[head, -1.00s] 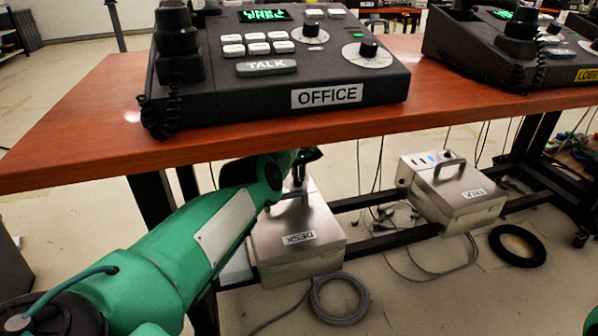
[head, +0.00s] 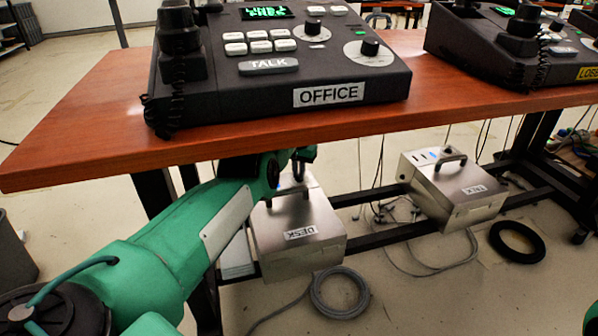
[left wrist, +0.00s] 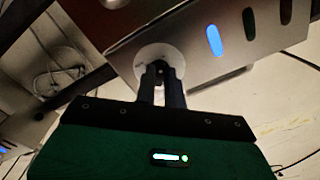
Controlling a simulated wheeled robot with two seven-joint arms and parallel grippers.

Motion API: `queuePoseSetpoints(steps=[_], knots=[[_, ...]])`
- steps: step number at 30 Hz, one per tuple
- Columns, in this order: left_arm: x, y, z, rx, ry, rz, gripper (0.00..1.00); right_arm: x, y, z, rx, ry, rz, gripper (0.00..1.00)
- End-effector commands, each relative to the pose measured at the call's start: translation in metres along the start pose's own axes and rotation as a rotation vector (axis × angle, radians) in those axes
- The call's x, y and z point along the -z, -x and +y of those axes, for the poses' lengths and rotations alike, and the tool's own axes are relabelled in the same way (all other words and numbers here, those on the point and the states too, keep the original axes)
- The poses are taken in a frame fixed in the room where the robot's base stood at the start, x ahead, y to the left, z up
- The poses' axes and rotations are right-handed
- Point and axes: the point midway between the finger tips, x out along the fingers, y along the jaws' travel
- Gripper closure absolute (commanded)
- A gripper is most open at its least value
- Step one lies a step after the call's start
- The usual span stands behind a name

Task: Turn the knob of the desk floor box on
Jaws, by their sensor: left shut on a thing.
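The desk floor box (head: 318,253), a steel case labelled DESK with a dark handle on top, sits under the table. My left arm reaches under the table edge to its far side. My left gripper (head: 303,158) is partly hidden there by the arm and table edge. In the left wrist view, the left gripper (left wrist: 162,74) is shut at a white round dial (left wrist: 152,56) on a steel panel (left wrist: 185,58). The knob between the fingertips is mostly hidden, and its turn cannot be told. A blue lit slot (left wrist: 213,40) shines beside the dial. My right gripper is out of view.
The wooden table (head: 100,125) with the OFFICE phone unit (head: 280,70) stands above my left arm. A second steel floor box (head: 465,195) sits to the right under the table. A coiled grey cable (head: 340,292) lies on the floor in front of the desk box.

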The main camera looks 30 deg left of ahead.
Motion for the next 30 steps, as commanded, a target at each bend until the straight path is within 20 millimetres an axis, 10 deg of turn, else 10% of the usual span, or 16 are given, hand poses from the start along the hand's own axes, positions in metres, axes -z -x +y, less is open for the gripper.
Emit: queuePoseSetpoints(steps=[23, 27, 30], knots=[[0.0002, 0.0004, -0.0007, 0.0, -0.114, 0.001, 1.0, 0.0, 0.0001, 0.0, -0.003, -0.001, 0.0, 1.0], [0.0002, 0.0004, -0.0007, 0.0, -0.114, 0.001, 0.68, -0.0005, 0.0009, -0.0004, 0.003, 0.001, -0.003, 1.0], [0.0002, 0.0004, -0.0006, 0.0, -0.114, 0.001, 0.67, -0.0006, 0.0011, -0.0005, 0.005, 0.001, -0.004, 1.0]])
